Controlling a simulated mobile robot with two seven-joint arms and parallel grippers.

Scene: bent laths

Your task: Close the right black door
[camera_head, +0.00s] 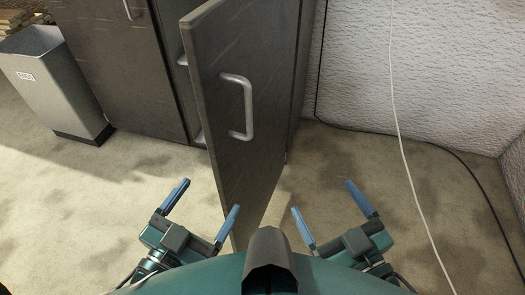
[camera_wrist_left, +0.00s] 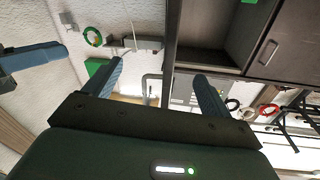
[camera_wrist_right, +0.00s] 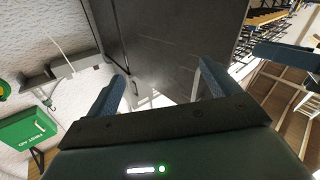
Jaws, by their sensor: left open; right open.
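The right black door (camera_head: 240,150) stands wide open in the head view, its free edge swung out toward me. Its grey bar handle (camera_head: 240,105) is on the face turned to the right. My left gripper (camera_head: 211,196) is open and empty, low to the left of the door's near lower part. My right gripper (camera_head: 322,197) is open and empty to the right of the door, apart from the handle. The left wrist view shows the door nearly edge-on (camera_wrist_left: 170,45). A dark panel, apparently the door (camera_wrist_right: 180,45), fills the middle of the right wrist view.
The cabinet's left door (camera_head: 115,65) is closed. A grey bin (camera_head: 55,85) stands at the left. A white cable (camera_head: 400,130) and a black cable (camera_head: 420,143) hang and trail at the right. Carpet (camera_head: 335,155) right of the door is otherwise clear.

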